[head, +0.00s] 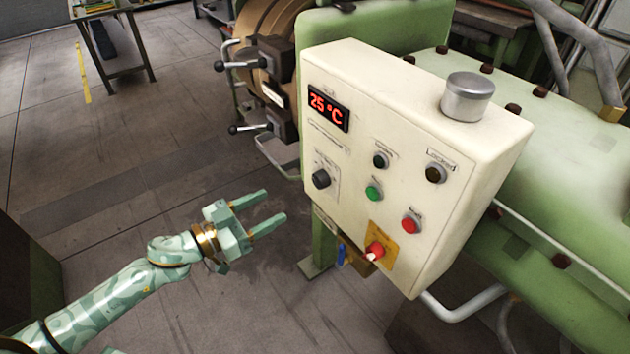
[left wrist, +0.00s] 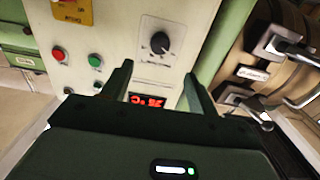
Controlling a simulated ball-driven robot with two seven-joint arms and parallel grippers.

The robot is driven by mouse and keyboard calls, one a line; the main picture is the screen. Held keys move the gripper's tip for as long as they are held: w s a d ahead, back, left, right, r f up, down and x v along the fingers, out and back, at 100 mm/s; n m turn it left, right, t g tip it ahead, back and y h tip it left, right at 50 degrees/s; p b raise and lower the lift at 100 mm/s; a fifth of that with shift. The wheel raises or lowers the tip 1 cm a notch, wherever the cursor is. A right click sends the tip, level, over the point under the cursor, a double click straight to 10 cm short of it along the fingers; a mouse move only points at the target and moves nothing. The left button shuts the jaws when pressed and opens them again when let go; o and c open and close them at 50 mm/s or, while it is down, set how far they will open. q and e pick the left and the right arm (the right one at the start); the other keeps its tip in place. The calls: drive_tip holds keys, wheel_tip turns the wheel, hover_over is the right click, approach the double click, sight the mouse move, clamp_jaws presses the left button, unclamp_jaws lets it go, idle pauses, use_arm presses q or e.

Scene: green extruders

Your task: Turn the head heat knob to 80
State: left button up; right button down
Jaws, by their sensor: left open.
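The cream control box (head: 400,120) is fixed to the green extruder (head: 560,200). Its black heat knob (head: 321,179) sits at the left of the panel, below the red display (head: 328,108), which reads 25 °C. In the left wrist view the knob (left wrist: 161,43) shows ahead of the fingers, with the display (left wrist: 146,100) partly between them. My left gripper (head: 275,208) is open and empty, to the left of the panel and apart from the knob, fingers toward the panel. Its fingers also show in the left wrist view (left wrist: 158,85). My right gripper is not in view.
The panel also has a green button (head: 373,193), a red button (head: 411,224), a lit red button (head: 375,251) on a yellow plate and a dark "Locked" lamp (head: 435,173). Handled clamps (head: 255,66) stick out behind the box.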

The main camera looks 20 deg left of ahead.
sight(316, 183)
use_arm(q)
drive_tip(key=x, duration=1.2)
drive_tip(key=shift+w+d, duration=0.2)
drive_tip(key=shift+d, duration=0.05)
drive_tip(key=c, duration=1)
